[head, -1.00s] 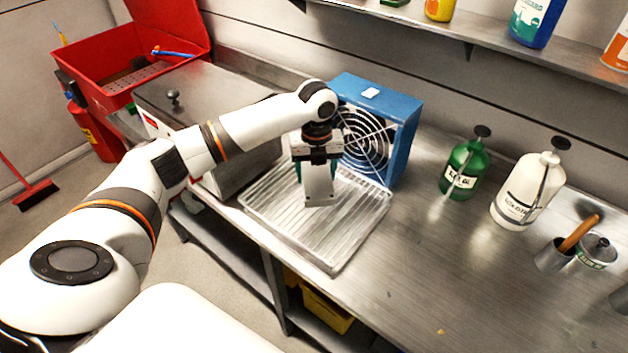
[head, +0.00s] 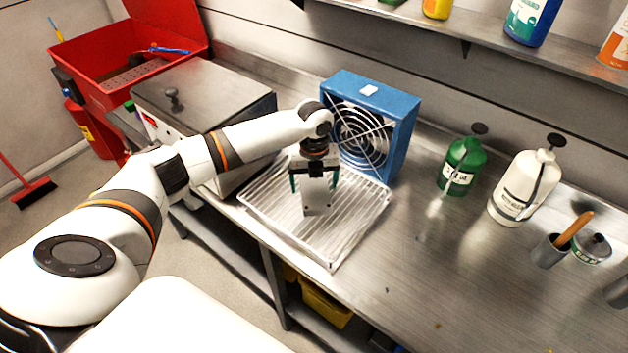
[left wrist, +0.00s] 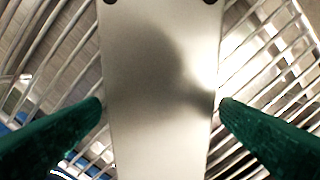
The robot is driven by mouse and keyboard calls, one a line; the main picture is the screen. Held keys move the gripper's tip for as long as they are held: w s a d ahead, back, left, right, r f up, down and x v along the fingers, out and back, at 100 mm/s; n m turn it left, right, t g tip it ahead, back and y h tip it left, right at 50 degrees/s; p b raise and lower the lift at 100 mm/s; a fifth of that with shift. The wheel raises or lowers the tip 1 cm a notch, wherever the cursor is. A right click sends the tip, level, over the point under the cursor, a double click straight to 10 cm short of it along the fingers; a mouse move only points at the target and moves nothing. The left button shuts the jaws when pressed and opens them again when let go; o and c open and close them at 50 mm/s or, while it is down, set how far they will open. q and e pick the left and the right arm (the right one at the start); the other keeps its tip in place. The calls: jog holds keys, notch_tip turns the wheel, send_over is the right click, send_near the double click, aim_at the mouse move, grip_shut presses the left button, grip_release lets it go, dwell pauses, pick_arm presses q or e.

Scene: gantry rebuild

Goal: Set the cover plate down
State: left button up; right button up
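The cover plate (head: 317,198) is a flat grey metal plate with holes near its ends. It appears to lie on the slatted drying rack (head: 352,222) in front of the blue fan; its far end is hidden under my gripper. My left gripper (head: 315,183) is over the plate with its green fingers apart, one on each side. In the left wrist view the plate (left wrist: 160,110) runs between the two fingertips, with a narrow gap at each edge. The rack's bars (left wrist: 262,62) show behind it. My right gripper is out of view.
The blue fan (head: 402,128) stands close behind the rack. A lidded metal box (head: 225,88) is to the left. A green bottle (head: 463,165), a white jug (head: 522,188) and a cup (head: 549,252) stand at right. The bench between rack and bottles is clear.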

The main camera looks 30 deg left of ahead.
aim_at(315, 184)
pick_arm(q)
jog(key=shift+r, duration=0.3)
notch_tip(315, 184, up, 12)
jog(key=b, duration=0.2)
jog(key=shift+f, duration=0.15)
dwell(0.5)
